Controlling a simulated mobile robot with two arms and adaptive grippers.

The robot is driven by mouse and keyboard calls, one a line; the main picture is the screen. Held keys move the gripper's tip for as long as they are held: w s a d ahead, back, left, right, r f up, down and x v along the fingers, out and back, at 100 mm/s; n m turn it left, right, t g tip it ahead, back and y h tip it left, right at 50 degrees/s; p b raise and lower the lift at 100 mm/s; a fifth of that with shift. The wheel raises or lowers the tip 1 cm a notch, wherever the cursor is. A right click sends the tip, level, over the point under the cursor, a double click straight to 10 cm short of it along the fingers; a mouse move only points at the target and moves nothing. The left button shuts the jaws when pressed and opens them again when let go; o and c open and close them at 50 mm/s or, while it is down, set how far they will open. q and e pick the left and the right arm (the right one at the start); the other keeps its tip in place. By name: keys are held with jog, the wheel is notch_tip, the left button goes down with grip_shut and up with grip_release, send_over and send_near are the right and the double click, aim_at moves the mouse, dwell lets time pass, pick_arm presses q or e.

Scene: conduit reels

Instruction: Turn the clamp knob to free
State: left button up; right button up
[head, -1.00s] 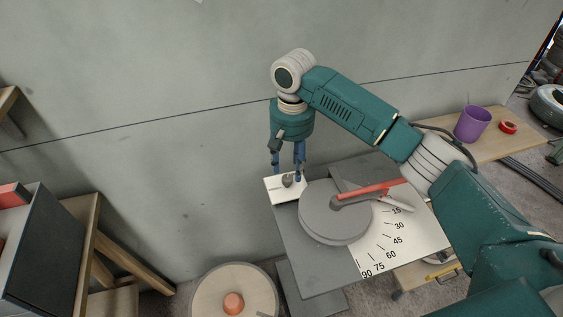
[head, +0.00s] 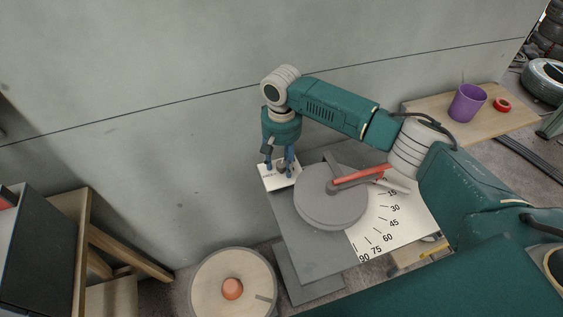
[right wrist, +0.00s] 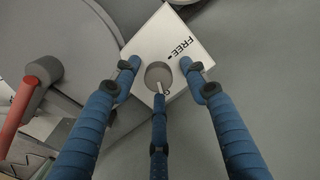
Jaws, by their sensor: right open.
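The clamp knob (right wrist: 158,74) is a small round grey knob on a white label plate (right wrist: 150,45) in the right wrist view. The word FREE and a small mark stand on the plate beside it. A light pointer line on the knob runs toward the third finger, away from FREE; lettering there is mostly hidden. My right gripper (right wrist: 160,76) is open, its three blue fingers spread around the knob; I cannot tell whether they touch it. In the head view my right gripper (head: 279,167) is over the plate (head: 285,184) and mostly hides the knob. My left gripper is not in view.
The grey bench (head: 305,251) carries a round disc (head: 325,205), a red-handled lever (head: 362,175) and an angle scale (head: 400,225). A wooden reel (head: 215,285) with an orange centre stands below. A purple cup (head: 467,103) and red tape roll (head: 502,104) are at right.

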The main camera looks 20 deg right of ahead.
jog(key=shift+f, duration=0.4)
jog(key=shift+c, duration=0.7)
jog(key=c, duration=1)
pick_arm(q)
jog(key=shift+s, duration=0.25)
pick_arm(e)
jog(key=shift+o, duration=0.2)
jog(key=shift+r, duration=0.1)
